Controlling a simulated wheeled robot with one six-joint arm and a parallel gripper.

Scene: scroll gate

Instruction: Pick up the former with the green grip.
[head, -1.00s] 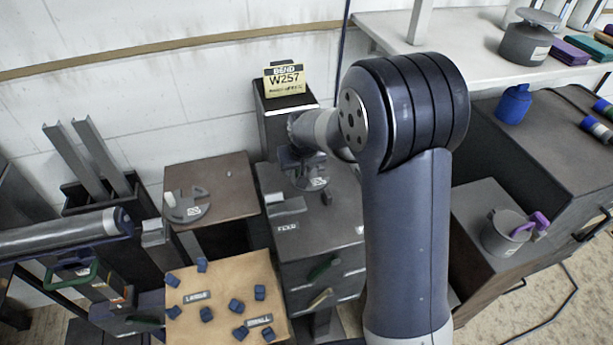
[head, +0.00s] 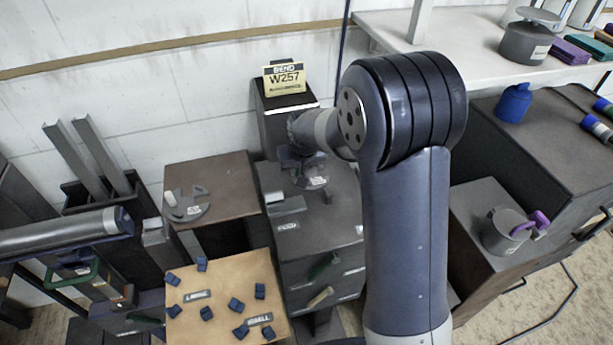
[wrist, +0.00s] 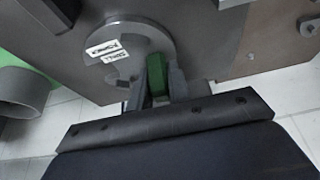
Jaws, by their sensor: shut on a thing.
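The former with the green grip is a round grey disc (wrist: 125,52) with white labels, seen in the wrist view. Its upright green grip (wrist: 157,76) stands between the two fingers of my gripper (wrist: 159,88), which is shut on it. In the head view the grey former (head: 314,180) shows below my gripper (head: 303,160), over the dark grey cabinet top (head: 335,215); the green grip is hidden there. I cannot tell whether the disc touches the cabinet top.
Another grey former (head: 188,210) with a pale grip lies on a brown-topped stand. A grey cup-like piece (head: 500,236) with a purple handle stands at the right. A yellow "BEND W257" sign (head: 285,80) stands behind my gripper. A tan board (head: 225,290) holds several blue blocks.

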